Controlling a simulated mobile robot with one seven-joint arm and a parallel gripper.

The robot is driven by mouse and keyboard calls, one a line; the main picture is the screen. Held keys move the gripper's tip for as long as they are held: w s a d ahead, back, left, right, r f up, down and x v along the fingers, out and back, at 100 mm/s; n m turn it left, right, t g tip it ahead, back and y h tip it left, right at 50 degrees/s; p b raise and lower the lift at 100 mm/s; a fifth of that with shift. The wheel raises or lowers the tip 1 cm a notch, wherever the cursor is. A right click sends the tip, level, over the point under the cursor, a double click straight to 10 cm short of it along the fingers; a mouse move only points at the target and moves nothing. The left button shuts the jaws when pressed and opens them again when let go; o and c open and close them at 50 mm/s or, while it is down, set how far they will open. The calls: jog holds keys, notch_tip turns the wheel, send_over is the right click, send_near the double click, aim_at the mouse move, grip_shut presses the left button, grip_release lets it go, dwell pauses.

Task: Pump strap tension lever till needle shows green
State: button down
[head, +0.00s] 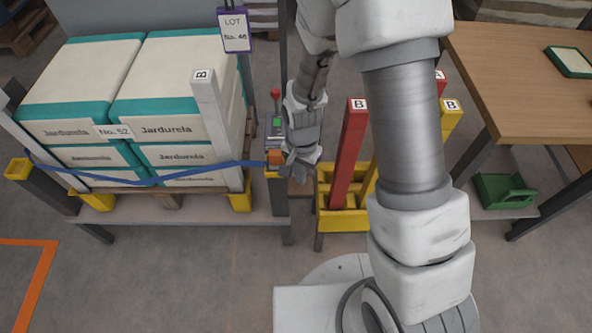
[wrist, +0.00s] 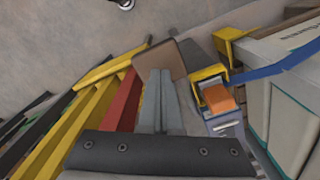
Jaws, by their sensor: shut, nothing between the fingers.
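In the wrist view the orange block (wrist: 218,99) sits in the yellow housing (wrist: 207,73), and the strap (wrist: 280,68) leads off to the right. My gripper (head: 293,178) is just right of the orange block. In the wrist view my gripper (wrist: 158,73) is shut and empty, its fingers left of the block with a gap between. I cannot make out a needle or its green zone.
A red-knobbed lever (head: 276,94) stands behind the tensioner. A yellow rack (head: 342,217) holding red and yellow posts (head: 349,150) is close on the right. A wooden table (head: 525,80) is far right.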

aim_at(301, 191)
dwell(0.6)
notch_tip(301, 191, down, 9)
jog(key=b, duration=0.7)
jog(key=shift+w, duration=0.1)
notch_tip(301, 191, up, 9)
jog(key=p, duration=0.7)
jog(key=shift+r, duration=0.15)
notch_tip(301, 191, down, 10)
jog(key=b, duration=0.7)
jog(key=shift+r, duration=0.75)
notch_tip(301, 191, up, 8)
jog(key=p, duration=0.7)
jog(key=shift+r, duration=0.25)
jog(key=shift+f, duration=0.1)
